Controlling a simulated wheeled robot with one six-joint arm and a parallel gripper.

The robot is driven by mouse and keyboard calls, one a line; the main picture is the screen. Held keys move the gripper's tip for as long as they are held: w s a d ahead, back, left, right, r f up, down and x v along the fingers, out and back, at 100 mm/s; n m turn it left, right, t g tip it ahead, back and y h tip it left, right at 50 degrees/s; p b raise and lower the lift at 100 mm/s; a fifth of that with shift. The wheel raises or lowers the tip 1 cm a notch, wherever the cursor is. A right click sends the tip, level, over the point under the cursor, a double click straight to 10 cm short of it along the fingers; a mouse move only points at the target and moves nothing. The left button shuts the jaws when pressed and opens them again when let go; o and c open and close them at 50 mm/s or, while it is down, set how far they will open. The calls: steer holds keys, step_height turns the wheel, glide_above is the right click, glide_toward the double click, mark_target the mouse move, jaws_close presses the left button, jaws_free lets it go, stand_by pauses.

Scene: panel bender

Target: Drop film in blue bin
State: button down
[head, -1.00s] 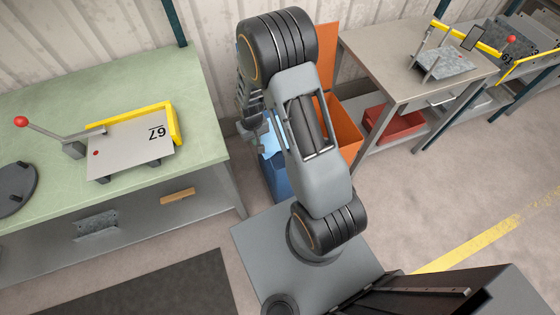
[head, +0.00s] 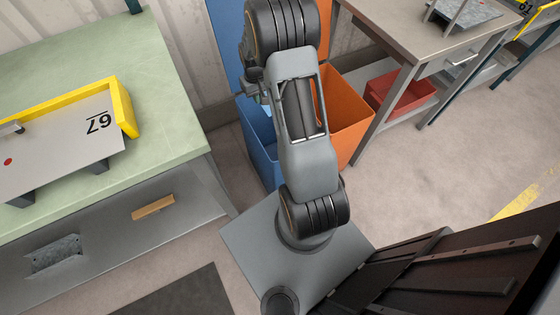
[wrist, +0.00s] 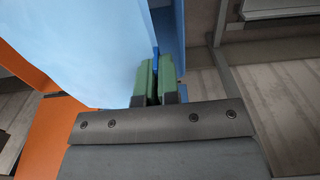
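The blue bin (head: 262,158) stands on the floor beyond my base, partly hidden behind my arm, with its raised blue lid (head: 226,38) behind it. My gripper shows in the wrist view (wrist: 157,78) with its green fingertips close together on an edge of the light blue film (wrist: 90,45). The film spreads as a sheet to the left of the fingers. A darker blue strip, which looks like part of the bin, shows just right of the fingertips. In the head view the gripper and film are mostly hidden by my arm, near the blue bin's opening.
An orange bin (head: 352,112) stands right beside the blue one. A green-topped bench (head: 160,130) with a yellow-edged fixture is at the left. A grey table (head: 400,38) with a red bin (head: 398,95) beneath is at the right. Open floor lies at right.

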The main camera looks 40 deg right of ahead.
steer(key=d+f+b, duration=0.3)
steer(key=shift+w+d+f+b, duration=0.1)
steer(key=shift+d+f+b, duration=0.15)
steer(key=shift+b, duration=0.05)
step_height(320, 180, down, 6)
steer(key=b, duration=0.4)
steer(key=shift+r, duration=0.15)
steer(key=c, duration=1.8)
jaws_free()
steer(key=o, duration=0.5)
steer(key=shift+o, duration=0.2)
step_height(320, 180, up, 14)
steer(key=p, duration=0.2)
steer(key=shift+p, duration=0.3)
